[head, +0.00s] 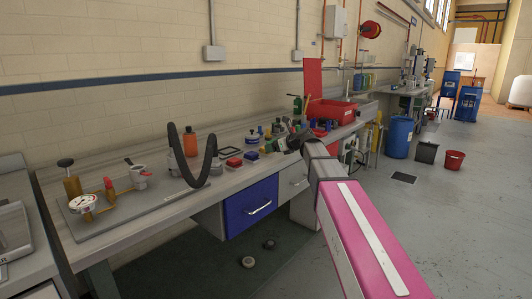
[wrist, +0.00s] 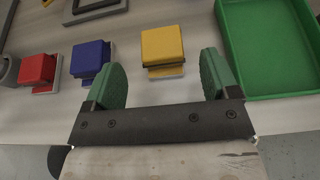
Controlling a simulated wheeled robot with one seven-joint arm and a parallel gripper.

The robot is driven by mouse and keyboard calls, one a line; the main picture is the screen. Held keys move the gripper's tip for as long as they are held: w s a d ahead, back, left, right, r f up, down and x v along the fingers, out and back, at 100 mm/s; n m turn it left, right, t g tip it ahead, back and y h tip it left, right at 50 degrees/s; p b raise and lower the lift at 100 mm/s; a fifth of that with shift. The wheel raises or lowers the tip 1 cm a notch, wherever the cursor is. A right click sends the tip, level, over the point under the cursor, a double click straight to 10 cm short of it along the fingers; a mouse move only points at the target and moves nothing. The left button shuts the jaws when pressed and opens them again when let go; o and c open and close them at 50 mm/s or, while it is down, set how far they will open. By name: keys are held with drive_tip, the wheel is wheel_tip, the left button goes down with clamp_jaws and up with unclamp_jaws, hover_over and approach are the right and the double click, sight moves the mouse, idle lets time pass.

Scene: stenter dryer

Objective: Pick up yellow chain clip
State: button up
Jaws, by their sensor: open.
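The yellow chain clip (wrist: 163,45) is a small yellow block with a dark band and a pale metal base. In the wrist view it lies on the workbench, just ahead of my gripper. My gripper (wrist: 163,78) is open, with a green pad on each side. The clip sits between and slightly beyond the fingertips, and nothing is held. In the head view my gripper (head: 291,142) is over the bench at the end of my arm, and the small clip is hard to make out there.
In the wrist view a blue clip (wrist: 92,58) and a red clip (wrist: 38,69) lie left of the yellow one. A green tray (wrist: 265,45) lies close on the right. A red bin (head: 330,112) stands farther along the bench in the head view.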

drive_tip(key=shift+x, duration=2.95)
drive_tip(key=c, duration=1.1)
